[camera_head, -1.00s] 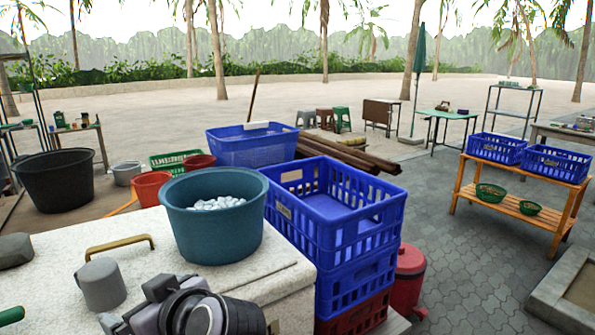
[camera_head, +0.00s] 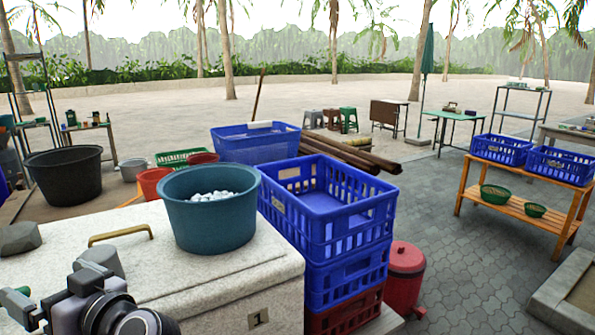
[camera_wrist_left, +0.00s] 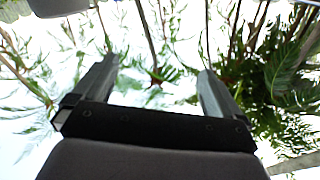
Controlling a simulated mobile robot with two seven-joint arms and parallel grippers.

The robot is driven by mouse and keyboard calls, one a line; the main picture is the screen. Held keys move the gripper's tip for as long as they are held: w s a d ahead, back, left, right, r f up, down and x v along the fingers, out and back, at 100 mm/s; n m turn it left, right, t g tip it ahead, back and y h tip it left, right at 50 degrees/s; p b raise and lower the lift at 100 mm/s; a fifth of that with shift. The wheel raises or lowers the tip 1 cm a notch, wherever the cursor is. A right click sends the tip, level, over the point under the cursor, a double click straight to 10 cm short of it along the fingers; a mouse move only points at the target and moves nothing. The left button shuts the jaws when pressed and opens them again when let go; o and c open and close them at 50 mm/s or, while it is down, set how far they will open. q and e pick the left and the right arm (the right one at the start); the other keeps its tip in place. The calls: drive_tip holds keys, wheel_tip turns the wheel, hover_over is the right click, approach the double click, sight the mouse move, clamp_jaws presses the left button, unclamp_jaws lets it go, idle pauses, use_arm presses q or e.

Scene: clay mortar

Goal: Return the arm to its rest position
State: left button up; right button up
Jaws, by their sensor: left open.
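My left arm, with grey and black parts, shows at the bottom left of the head view, in front of the white speckled chest. In the left wrist view my left gripper (camera_wrist_left: 157,78) has its two fingers wide apart with nothing between them. Behind the fingers are only bright sky and palm fronds. Its fingertips cannot be made out clearly in the head view. My right gripper is not in view.
The white chest (camera_head: 215,285) bears a teal tub (camera_head: 212,225) of white pieces. Stacked blue crates (camera_head: 345,235) stand right of it, with a red bin (camera_head: 405,275) beside them. A wooden bench (camera_head: 520,205) holds blue baskets further right. Paving between is clear.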

use_arm(q)
drive_tip(key=s+a+r+y, duration=0.1)
drive_tip(key=a+r+y, duration=0.2)
drive_tip(key=a, duration=0.2)
drive_tip(key=w+d+f+m+t+h, duration=0.1)
drive_tip(key=d+m+t+h, duration=0.6)
drive_tip(key=t, duration=0.3)
drive_tip(key=d+f+m+t+h, duration=0.2)
drive_tip(key=d+m+t+h, duration=0.3)
drive_tip(key=m+t+h, duration=0.5)
drive_tip(key=s+d+f+m+g+h, duration=0.1)
drive_tip(key=d+f+m+g+h, duration=0.25)
drive_tip(key=f+h, duration=0.3)
drive_tip(key=s+d+f+m+g+h, duration=0.1)
drive_tip(key=d+f+m+g+h, duration=0.15)
drive_tip(key=f+g+h, duration=0.4)
drive_tip(key=s+a+f+n+g+y, duration=0.2)
drive_tip(key=s+a+f+g+y, duration=0.3)
drive_tip(key=f, duration=0.6)
drive_tip(key=s+a+f+n+g+y, duration=0.1)
drive_tip(key=s+f+n+y, duration=0.15)
drive_tip(key=s+f, duration=0.75)
drive_tip(key=w+d+f+n, duration=0.1)
drive_tip(key=w+d+n, duration=0.2)
drive_tip(key=d, duration=0.6)
drive_tip(key=shift+d+n, duration=0.35)
drive_tip(key=shift+n, duration=0.4)
